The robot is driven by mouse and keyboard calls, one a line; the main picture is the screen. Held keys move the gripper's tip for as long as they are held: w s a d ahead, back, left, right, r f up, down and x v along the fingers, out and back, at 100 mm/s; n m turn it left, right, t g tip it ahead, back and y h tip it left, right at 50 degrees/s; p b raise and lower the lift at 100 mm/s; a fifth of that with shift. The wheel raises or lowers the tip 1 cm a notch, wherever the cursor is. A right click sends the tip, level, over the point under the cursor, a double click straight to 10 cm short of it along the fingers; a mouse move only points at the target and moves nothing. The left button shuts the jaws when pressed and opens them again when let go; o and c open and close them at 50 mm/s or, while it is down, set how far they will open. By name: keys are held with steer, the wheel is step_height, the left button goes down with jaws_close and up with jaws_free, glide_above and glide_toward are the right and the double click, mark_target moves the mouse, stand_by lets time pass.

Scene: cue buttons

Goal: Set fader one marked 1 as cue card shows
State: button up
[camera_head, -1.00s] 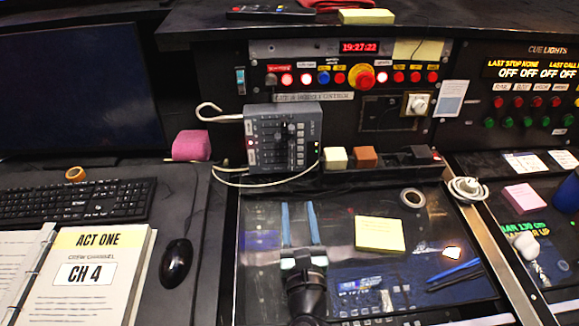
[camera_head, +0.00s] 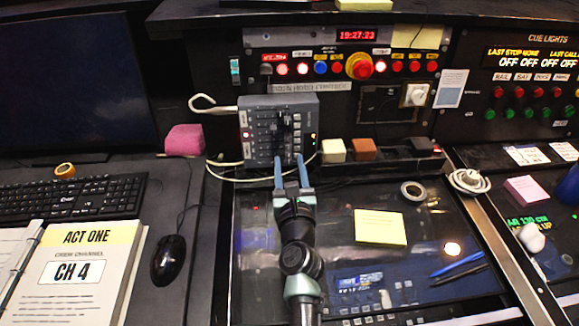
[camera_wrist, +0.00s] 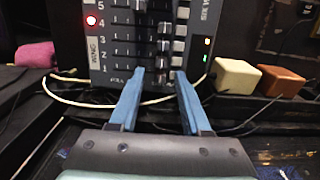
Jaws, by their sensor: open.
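The grey fader box (camera_head: 278,130) stands against the console's sloped front. In the wrist view the box (camera_wrist: 135,30) shows rows numbered 1 to 5, with 1 lowest. Row 1 (camera_wrist: 125,68) lies just beyond my fingertips; its exact fader setting is too small to read. My gripper (camera_head: 289,158) is open and empty at the box's lower edge. Its two blue fingers (camera_wrist: 160,73) are apart, pointing at the lower rows; contact cannot be told. A page (camera_head: 80,272) reads ACT ONE, CH 4. No card is clearly readable as a fader cue.
A white cable (camera_head: 225,165) loops below the box. White (camera_head: 333,151) and orange (camera_head: 363,149) blocks stand close to its right. Lit buttons (camera_head: 303,69) line the panel above.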

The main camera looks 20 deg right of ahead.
jaws_close()
stand_by(1.4)
